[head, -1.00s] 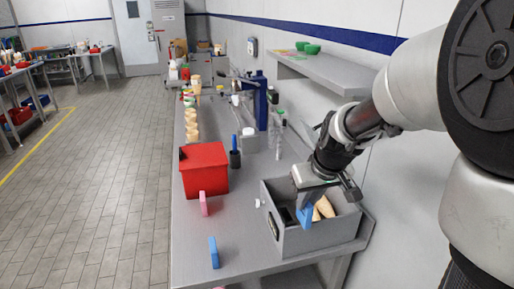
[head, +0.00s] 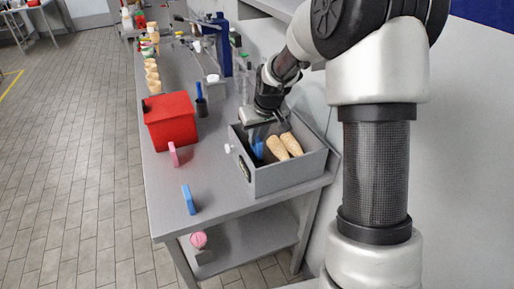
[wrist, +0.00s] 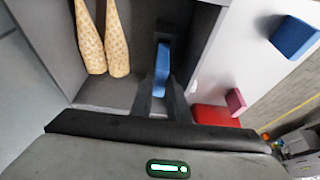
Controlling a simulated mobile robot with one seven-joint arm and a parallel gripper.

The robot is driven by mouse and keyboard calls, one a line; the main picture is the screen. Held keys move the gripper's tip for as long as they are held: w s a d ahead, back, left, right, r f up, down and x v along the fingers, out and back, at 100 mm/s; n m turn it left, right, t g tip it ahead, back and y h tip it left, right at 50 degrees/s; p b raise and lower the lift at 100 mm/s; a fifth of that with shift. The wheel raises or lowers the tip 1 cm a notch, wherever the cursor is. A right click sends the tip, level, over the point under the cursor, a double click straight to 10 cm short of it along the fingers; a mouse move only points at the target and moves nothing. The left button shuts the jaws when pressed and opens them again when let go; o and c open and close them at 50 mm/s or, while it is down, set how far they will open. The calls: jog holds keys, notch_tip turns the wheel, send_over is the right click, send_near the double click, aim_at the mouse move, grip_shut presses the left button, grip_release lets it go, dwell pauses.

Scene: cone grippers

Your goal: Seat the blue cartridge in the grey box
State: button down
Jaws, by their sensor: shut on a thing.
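The open grey box (head: 292,178) stands on the bench and also shows in the wrist view (wrist: 200,48). My gripper (head: 260,140) reaches down inside it. In the wrist view its dark fingers (wrist: 160,92) are shut on the blue cartridge (wrist: 161,70), which also shows in the head view (head: 258,150). The cartridge is low in the box, in line with a dark narrow part at its far end. My fingers hide some of it, so I cannot tell if it is fully seated.
Two tan speckled cones (head: 284,147) lie in the box beside the cartridge. A second blue block (head: 188,200), a pink block (head: 173,154) and a red bin (head: 170,122) stand left of the box. The bench front is mostly clear.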

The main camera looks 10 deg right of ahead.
aim_at(257, 148)
jog(key=shift+f, duration=2.2)
jog(key=shift+f+b, duration=0.15)
jog(key=shift+b, duration=0.15)
jog(key=c, duration=1.7)
grip_release()
